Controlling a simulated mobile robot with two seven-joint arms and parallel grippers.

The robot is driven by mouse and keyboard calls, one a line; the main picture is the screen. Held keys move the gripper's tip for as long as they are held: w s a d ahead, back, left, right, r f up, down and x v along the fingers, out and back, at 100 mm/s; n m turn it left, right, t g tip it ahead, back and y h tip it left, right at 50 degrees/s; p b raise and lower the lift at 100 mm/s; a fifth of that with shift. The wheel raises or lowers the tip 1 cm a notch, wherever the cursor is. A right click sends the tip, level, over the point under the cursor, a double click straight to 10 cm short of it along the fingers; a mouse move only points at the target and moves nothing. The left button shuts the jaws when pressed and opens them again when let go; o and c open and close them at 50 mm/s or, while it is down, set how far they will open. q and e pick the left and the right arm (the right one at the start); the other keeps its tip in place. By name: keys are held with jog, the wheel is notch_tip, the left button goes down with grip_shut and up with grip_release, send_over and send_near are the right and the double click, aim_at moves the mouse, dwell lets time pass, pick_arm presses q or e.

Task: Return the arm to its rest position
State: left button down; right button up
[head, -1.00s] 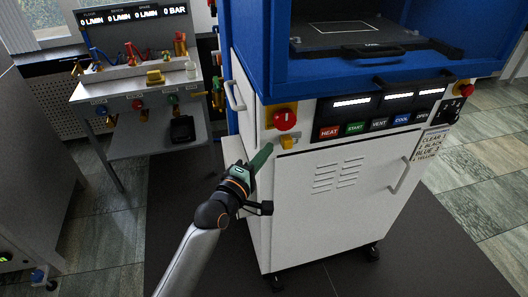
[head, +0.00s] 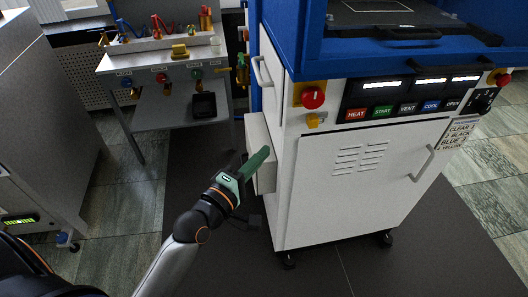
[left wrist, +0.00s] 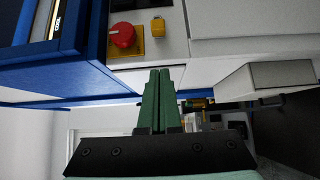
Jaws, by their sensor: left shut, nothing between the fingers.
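My left gripper (head: 263,154) has green fingers and shows in the head view in front of the press's lower left side. Its fingers are closed together and empty, pointing up and to the right. In the left wrist view the two green fingers (left wrist: 159,74) lie side by side with nothing between them. The blue and white press (head: 350,195) stands just beyond the gripper. I cannot tell the exact gap between the fingertips and the press. My right gripper is not in view.
The press has a red knob (head: 313,98), a yellow part below it, labelled buttons, and a side box (head: 262,135) behind my fingertips. A workbench (head: 150,65) with coloured fittings stands at the back left. A grey cabinet (head: 45,120) is at far left. Dark floor mat (head: 400,265) lies clear.

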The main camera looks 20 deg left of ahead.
pick_arm(q)
jog(key=shift+f, duration=0.1)
dwell(0.3)
jog(key=s+d+f+m+g+p, duration=0.1)
jog(key=s+f+m+g, duration=0.3)
jog(key=s+f+m, duration=0.4)
jog(key=s+d+f+m+g+y+p, duration=0.1)
jog(key=s+f+m+g, duration=0.3)
jog(key=s+f+m, duration=0.5)
notch_tip(320, 180, down, 6)
jog(key=shift+s+d+f+m+p, duration=0.1)
jog(key=shift+s+d+m+p, duration=0.15)
jog(key=shift+m+p, duration=0.3)
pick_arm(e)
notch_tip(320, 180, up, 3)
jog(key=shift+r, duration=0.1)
